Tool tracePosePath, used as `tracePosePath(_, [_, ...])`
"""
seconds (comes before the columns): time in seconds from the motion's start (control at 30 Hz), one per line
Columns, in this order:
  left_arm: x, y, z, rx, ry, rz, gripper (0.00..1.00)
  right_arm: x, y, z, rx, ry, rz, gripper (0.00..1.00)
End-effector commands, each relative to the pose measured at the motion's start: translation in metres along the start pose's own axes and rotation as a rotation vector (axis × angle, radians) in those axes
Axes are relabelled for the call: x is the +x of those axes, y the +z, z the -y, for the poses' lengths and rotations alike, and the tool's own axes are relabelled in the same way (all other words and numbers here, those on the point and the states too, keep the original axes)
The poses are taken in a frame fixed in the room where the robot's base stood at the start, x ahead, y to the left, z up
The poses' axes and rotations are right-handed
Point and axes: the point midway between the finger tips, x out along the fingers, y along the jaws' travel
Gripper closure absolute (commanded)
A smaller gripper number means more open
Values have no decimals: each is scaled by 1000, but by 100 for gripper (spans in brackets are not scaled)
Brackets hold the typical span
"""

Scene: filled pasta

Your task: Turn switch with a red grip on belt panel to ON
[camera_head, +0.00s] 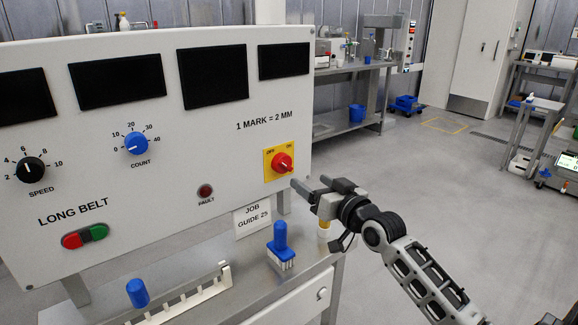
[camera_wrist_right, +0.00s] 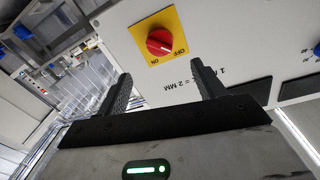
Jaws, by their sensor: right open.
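The switch with a red grip (camera_head: 283,163) sits on a yellow plate at the right of the white belt panel (camera_head: 150,185). The plate reads OFF at its left and ON at its right. In the right wrist view the red grip (camera_wrist_right: 160,42) appears turned round, and its pale mark seems to point towards OFF. My right gripper (camera_head: 309,185) is open and empty, just below and right of the switch in the head view. In the wrist view its fingers (camera_wrist_right: 161,74) stand apart, with the switch beyond the gap, untouched. My left gripper is not in view.
The panel also has a speed knob (camera_head: 31,169), a count knob (camera_head: 136,143), a fault lamp (camera_head: 205,191) and red and green buttons (camera_head: 84,237). Below are a job guide card (camera_head: 252,218) and a blue-handled tool (camera_head: 281,245). The floor to the right is open.

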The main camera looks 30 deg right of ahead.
Motion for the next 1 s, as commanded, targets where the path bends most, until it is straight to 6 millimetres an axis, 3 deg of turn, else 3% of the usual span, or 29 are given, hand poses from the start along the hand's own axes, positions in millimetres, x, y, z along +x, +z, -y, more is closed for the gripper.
tracePosePath(0.2, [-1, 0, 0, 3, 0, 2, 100, 50, -1, 0, 2, 0, -2, 31])
tracePosePath(0.43, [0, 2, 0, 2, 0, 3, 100, 88, 1, 0, 0, 0, 0, 31])
tracePosePath(0.6, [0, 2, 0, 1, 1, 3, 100, 100, 1, 0, 0, 0, 1, 31])
tracePosePath(0.9, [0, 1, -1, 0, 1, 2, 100, 103, 1, 1, -1, 0, 2, 31])
tracePosePath(0.93, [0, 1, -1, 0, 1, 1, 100, 103, 1, 1, -1, 0, 2, 34])
tracePosePath(1.0, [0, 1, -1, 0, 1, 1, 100, 103, 1, 1, -1, 0, 2, 54])
